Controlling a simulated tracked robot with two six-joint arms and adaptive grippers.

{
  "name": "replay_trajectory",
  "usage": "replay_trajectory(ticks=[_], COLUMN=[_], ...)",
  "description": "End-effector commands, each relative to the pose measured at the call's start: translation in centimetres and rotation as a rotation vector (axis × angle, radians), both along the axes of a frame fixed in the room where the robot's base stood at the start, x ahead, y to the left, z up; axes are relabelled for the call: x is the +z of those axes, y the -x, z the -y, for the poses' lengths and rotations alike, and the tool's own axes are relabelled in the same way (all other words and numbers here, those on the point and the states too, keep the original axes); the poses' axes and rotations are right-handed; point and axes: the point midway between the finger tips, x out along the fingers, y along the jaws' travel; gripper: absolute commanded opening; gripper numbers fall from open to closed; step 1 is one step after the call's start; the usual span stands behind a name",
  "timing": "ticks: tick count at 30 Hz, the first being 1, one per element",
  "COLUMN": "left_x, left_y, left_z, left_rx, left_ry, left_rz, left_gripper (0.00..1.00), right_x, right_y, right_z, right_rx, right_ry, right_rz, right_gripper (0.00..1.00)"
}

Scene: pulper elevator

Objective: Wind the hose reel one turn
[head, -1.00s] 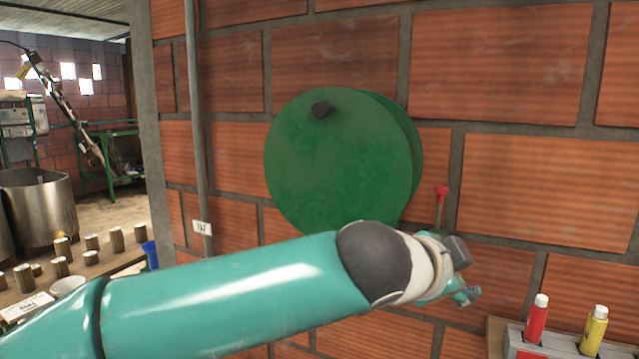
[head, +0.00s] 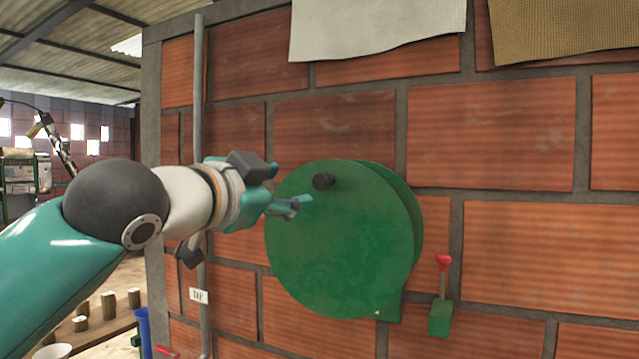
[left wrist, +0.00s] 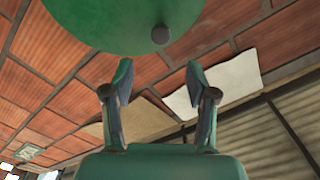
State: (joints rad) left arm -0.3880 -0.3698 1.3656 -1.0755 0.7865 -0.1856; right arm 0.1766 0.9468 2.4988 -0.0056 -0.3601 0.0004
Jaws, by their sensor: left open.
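A round green hose reel (head: 345,245) is mounted on the brick wall in the head view. Its dark knob handle (head: 322,181) sticks out near the upper left of the disc. My left gripper (head: 290,190) is open beside the reel's upper left edge, just left of the knob, and looks empty. In the left wrist view the open fingers (left wrist: 158,85) show with nothing between them. The reel (left wrist: 120,20) and its knob (left wrist: 161,34) lie beyond the fingertips, apart from them. My right gripper is not in view.
A green box with a red-topped lever (head: 441,300) is on the wall right of the reel. A vertical pipe (head: 199,110) runs left of the reel. Pale and brown cloths (head: 375,25) hang above. A table with several cups (head: 108,310) stands at lower left.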

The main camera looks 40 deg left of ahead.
Motion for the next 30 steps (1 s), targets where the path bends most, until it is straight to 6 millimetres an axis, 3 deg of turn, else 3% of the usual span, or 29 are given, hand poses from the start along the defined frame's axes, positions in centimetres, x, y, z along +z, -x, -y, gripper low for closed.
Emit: replay_trajectory(ticks=[15,22,30], left_x=[0.2,0.1,0.0], left_y=[-9.4,-11.4,-11.6], left_z=[-3.2,-3.7,-3.8], left_rx=[0.004,0.002,0.001], left_ry=[0.001,0.002,0.0], left_rz=[-0.002,0.001,0.002], left_gripper=[0.57,0.57,0.57], right_x=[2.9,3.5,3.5], right_y=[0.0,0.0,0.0], right_z=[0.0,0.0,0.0], right_rx=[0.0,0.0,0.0], right_ry=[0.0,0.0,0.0], right_rz=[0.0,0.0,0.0], right_gripper=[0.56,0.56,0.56])
